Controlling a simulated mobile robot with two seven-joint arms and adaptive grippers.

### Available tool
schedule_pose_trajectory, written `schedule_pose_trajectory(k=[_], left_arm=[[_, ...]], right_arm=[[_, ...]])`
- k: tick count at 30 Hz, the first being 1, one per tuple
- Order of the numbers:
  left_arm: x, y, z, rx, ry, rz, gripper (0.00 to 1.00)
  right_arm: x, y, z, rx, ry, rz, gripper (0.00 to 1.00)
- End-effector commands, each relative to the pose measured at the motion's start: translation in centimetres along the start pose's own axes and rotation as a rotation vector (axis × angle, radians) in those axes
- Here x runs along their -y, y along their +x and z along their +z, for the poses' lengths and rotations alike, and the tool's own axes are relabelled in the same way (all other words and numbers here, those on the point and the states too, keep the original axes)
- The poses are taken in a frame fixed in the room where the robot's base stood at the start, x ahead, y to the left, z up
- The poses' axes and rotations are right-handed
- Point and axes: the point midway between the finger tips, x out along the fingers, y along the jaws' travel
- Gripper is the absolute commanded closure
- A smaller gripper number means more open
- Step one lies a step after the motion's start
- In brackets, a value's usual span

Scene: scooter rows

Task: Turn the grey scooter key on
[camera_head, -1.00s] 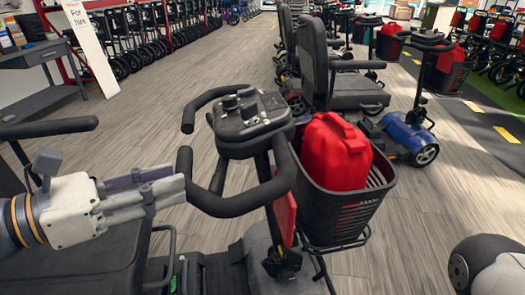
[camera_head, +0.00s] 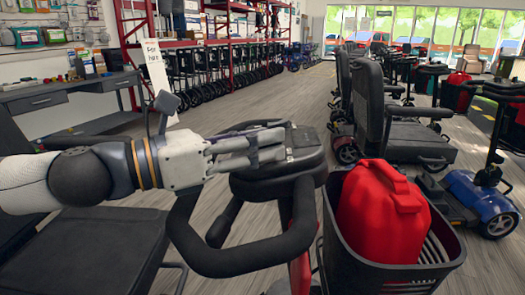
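The near scooter's dark grey control console (camera_head: 300,150) stands in the middle of the head view, with black loop handlebars (camera_head: 245,262) around it. I cannot tell from its colours whether this is the grey scooter. My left gripper (camera_head: 277,144) reaches in from the left, its pale fingers over the left part of the console. I cannot tell whether the fingers touch the console, or whether they are open or shut. No key can be made out; the fingers cover part of the console. My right gripper is not in view.
A black basket (camera_head: 447,262) with a red canister (camera_head: 383,215) is at the scooter's front, right of the console. A black seat (camera_head: 85,250) is at lower left. A blue scooter (camera_head: 480,200) and dark seats stand at right. Open floor lies beyond.

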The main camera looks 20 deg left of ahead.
Motion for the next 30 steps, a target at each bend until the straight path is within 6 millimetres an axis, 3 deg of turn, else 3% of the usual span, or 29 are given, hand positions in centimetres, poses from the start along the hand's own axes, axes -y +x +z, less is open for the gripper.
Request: schedule_pose_trajectory(k=[9,14,30], left_arm=[[0.04,0.56,0.09,0.001,0.0,-0.001,0.67],[0.04,0.54,0.07,0.001,0.0,-0.001,1.0],[-0.25,0.53,0.1,-0.001,0.014,-0.108,1.0]], right_arm=[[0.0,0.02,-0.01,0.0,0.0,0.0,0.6],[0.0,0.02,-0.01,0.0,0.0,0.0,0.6],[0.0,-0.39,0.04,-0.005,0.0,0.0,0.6]])
